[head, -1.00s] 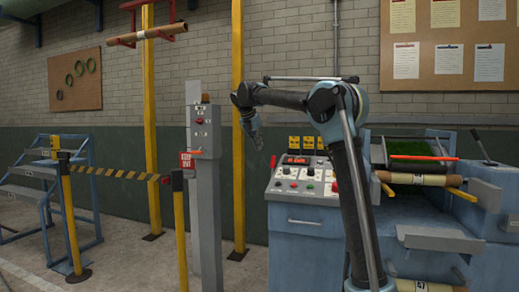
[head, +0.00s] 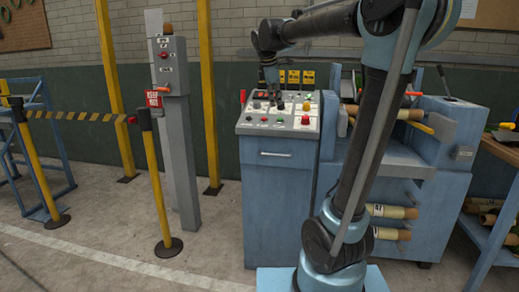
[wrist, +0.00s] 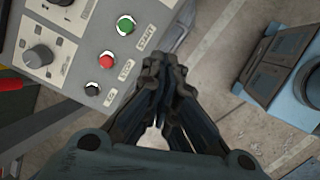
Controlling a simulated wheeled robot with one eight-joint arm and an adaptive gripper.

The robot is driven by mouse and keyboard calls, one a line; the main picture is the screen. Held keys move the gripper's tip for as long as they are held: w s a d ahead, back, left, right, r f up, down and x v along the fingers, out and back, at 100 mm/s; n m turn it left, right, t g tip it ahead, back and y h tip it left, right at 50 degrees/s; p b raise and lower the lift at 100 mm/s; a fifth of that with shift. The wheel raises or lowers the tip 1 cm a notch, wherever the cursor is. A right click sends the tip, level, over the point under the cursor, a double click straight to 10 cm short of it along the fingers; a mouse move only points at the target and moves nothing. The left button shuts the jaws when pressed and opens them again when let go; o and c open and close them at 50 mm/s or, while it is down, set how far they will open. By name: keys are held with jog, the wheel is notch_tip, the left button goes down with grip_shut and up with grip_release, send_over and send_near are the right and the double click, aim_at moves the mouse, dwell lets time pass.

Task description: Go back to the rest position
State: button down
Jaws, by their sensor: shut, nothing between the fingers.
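My gripper (head: 273,97) hangs pointing down over the back of the sloped control panel (head: 262,119) in the head view. In the wrist view its dark fingers (wrist: 160,92) are together with nothing between them. Beside them, apart in the picture, are a green button (wrist: 125,25) marked START, a red button (wrist: 106,60), a black button (wrist: 92,89) and a grey knob (wrist: 38,56). I cannot tell the exact height of the fingertips above the panel. My arm rises at the right and bends over toward the panel.
A grey control post (head: 176,130) with a red tag stands left of the console (head: 275,190). Yellow barrier posts (head: 158,185) with striped tape are further left. A blue machine with rolls (head: 394,212) stands right of the console. The floor in front is clear.

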jog(key=s+d+f+m, duration=0.4)
jog(key=s+f+m, duration=0.2)
jog(key=s+f, duration=0.4)
jog(key=s+d+f+m+g+y, duration=0.1)
jog(key=s+d+f+m, duration=0.3)
jog(key=s+f, duration=0.6)
jog(key=s+d+f+m+y, duration=0.1)
jog(key=s+d+f+m, duration=0.3)
jog(key=s+f+m, duration=0.5)
jog(key=s+f, duration=0.2)
jog(key=s, duration=0.2)
jog(key=shift+d, duration=0.4)
jog(key=shift+w, duration=0.1)
jog(key=shift+w+f, duration=0.25)
jog(key=shift+w, duration=0.15)
